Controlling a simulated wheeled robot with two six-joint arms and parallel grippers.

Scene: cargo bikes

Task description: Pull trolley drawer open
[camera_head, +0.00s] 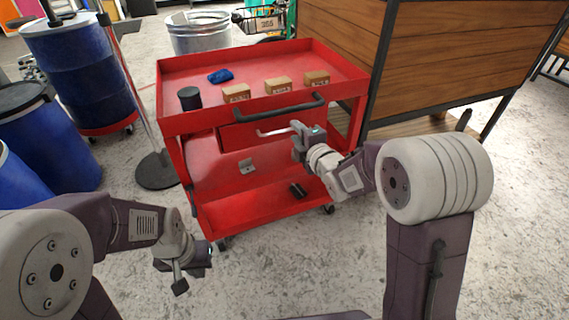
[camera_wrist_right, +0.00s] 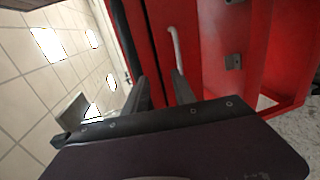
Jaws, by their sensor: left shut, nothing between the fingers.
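The red trolley (camera_head: 180,105) stands ahead of me in the head view. Its red drawer front (camera_head: 237,138) is under the top tray and looks shut. A pale bar handle (camera_head: 272,133) is on the drawer; it shows in the right wrist view (camera_wrist_right: 175,45) too. My right gripper (camera_head: 298,132) is open beside the handle's right end. In the right wrist view its two fingers (camera_wrist_right: 163,88) are apart, with the handle close to the right finger's tip; contact cannot be told. My left gripper (camera_head: 184,272) is shut and empty, low in front of the trolley.
A dark push handle (camera_head: 281,109) runs along the tray's front edge above the drawer. Small boxes (camera_head: 278,86), a blue cloth (camera_head: 220,76) and a black cup (camera_head: 189,98) stand on top. Blue drums (camera_head: 75,68) are left; a wooden-sided box (camera_head: 450,50) is right.

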